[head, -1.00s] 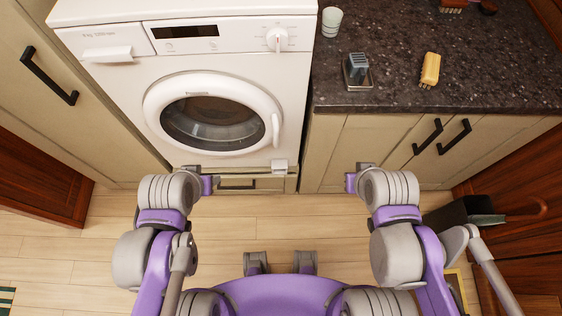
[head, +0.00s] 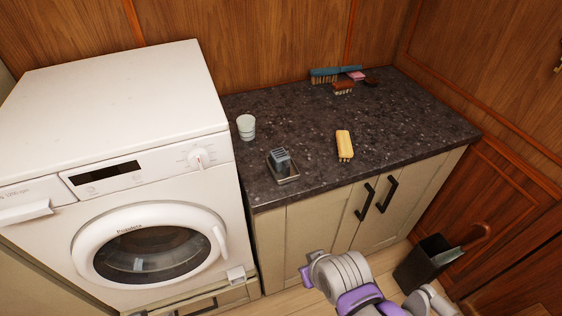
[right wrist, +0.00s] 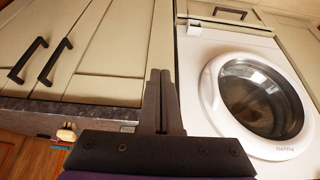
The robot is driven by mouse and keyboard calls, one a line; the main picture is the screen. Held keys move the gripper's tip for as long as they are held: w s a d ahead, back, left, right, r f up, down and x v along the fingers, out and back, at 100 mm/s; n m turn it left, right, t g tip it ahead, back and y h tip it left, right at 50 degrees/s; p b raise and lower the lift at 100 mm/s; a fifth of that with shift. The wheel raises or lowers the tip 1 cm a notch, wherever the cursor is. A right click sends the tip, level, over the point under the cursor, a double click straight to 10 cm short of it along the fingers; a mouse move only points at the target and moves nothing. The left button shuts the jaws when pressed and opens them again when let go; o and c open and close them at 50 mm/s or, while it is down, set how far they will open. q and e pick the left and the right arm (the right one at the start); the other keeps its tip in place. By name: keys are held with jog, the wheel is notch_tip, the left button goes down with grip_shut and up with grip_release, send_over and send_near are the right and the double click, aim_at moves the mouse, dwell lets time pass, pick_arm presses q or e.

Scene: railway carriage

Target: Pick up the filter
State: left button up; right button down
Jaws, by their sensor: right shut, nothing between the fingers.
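A grey ribbed block (head: 280,158) stands in a small metallic dish (head: 287,178) near the front left of the dark counter; it may be the filter, but I cannot be sure. A small white piece (head: 236,274) sits at the washing machine's lower right corner. My right gripper (head: 305,275) is in front of the cabinet below the counter, apart from the block. In the right wrist view its fingers (right wrist: 160,100) are together and empty, with cabinet doors and the washing machine beyond. My left gripper is out of view.
The washing machine (head: 60,110) stands left of the counter (head: 300,125). A pale cup (head: 246,127), a yellow brush (head: 344,145) and several brushes at the back (head: 335,74) stand or lie on it. A dark bin (head: 425,265) stands on the floor at the right.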

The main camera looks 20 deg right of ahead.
jog(key=c, duration=1.2)
grip_release()
jog(key=shift+w+a+m, duration=0.1)
jog(key=shift+w+m, duration=0.05)
jog(key=shift+m, duration=0.15)
jog(key=shift+c, duration=0.2)
jog(key=o, duration=0.7)
jog(key=w+m, duration=0.1)
jog(key=m, duration=0.1)
jog(key=w+r+m+t+y, duration=0.1)
jog(key=w+m, duration=0.1)
jog(key=m, duration=0.1)
jog(key=w+a+m, duration=0.1)
jog(key=w+m, duration=0.1)
jog(key=shift+w+r+m+t, duration=0.15)
jog(key=shift+w+m+t, duration=0.1)
jog(key=shift+m+t, duration=0.05)
jog(key=m+t+b, duration=0.1)
jog(key=m+t, duration=0.5)
jog(key=m, duration=2.1)
send_near(288, 167)
jog(key=w+f, duration=0.1)
jog(key=f, duration=0.1)
jog(key=x, duration=0.5)
jog(key=shift+w+r, duration=0.15)
jog(key=shift+w, duration=0.15)
jog(key=shift+r+x, duration=0.2)
jog(key=shift+x, duration=1.15)
jog(key=shift+r+x, duration=0.2)
jog(key=shift+x, duration=1.15)
